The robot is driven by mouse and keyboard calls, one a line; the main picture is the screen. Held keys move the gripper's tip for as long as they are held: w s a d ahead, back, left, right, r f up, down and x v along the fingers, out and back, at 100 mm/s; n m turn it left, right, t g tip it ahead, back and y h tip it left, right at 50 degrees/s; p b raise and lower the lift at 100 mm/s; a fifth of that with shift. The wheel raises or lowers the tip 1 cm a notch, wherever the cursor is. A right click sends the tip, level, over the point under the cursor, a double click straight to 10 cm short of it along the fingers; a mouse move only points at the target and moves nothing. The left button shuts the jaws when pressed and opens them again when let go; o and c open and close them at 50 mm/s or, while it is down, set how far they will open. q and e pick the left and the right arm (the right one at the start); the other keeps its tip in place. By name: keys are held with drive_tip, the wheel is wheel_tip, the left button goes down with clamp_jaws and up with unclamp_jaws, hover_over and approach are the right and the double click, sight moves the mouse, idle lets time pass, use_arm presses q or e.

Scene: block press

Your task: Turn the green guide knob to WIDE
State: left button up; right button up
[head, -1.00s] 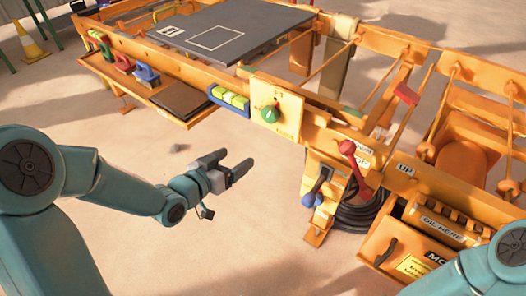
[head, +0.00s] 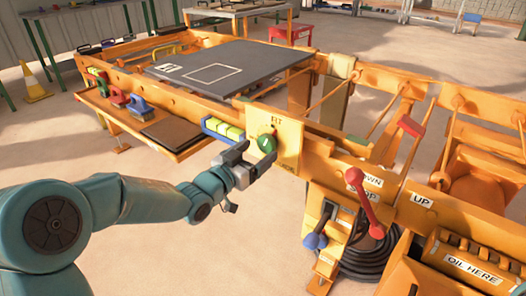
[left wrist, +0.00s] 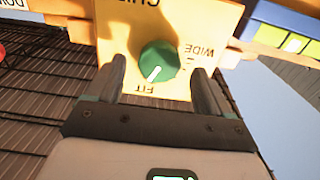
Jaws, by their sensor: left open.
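The green guide knob (head: 265,144) sits on a yellow panel (head: 289,140) on the front rail of the orange press. In the left wrist view the knob (left wrist: 159,62) has a white pointer mark directed at the word FIT; the word WIDE (left wrist: 200,50) is to its right. My left gripper (head: 255,166) is open in front of the panel. Its two fingers stand on either side of the knob in the left wrist view (left wrist: 158,76), with gaps to it. I cannot tell how far the tips reach around it. My right gripper is out of view.
A blue holder with yellow blocks (head: 223,129) is just left of the panel. A red-knobbed lever (head: 363,198) and a blue-knobbed lever (head: 316,239) are to the right, by coiled black hose (head: 375,250). A shelf with brushes (head: 139,121) is at left.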

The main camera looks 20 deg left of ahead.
sight(264, 146)
use_arm(q)
drive_tip(key=shift+x, duration=1.65)
drive_tip(key=c, duration=1)
drive_tip(key=shift+c, duration=0.2)
